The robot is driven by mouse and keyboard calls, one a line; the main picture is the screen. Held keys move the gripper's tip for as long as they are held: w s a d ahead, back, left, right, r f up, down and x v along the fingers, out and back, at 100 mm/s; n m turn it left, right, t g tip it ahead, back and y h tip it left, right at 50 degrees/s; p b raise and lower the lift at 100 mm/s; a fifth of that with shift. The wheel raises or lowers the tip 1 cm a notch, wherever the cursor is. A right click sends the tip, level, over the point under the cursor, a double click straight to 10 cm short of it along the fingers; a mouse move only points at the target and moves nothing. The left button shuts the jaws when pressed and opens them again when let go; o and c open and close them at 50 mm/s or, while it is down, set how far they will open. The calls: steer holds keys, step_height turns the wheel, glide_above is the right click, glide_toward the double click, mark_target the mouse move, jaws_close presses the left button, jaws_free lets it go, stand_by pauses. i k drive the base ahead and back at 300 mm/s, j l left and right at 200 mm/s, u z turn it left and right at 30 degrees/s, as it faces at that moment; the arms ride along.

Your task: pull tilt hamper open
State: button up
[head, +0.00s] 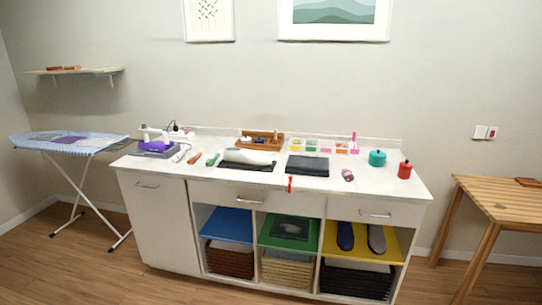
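The tilt hamper appears to be the tall white front panel (160,229) at the left end of the white cabinet, in the head view. My gripper is not in view.
The white counter (225,182) holds an iron, trays and jars. A wooden table (500,197) is right. The front floor is clear.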

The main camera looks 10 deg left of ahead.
mark_target(158, 208)
steer(key=i+j+u, duration=0.15)
steer(key=i+u, duration=0.2)
steer(key=i, duration=0.2)
steer(key=i+u, duration=0.35)
steer(key=i, duration=0.25)
steer(key=i+l+u, duration=0.2)
steer(key=i+u, duration=0.15)
steer(key=i, duration=0.2)
steer(key=i+j, duration=1.05)
steer(key=i, duration=0.3)
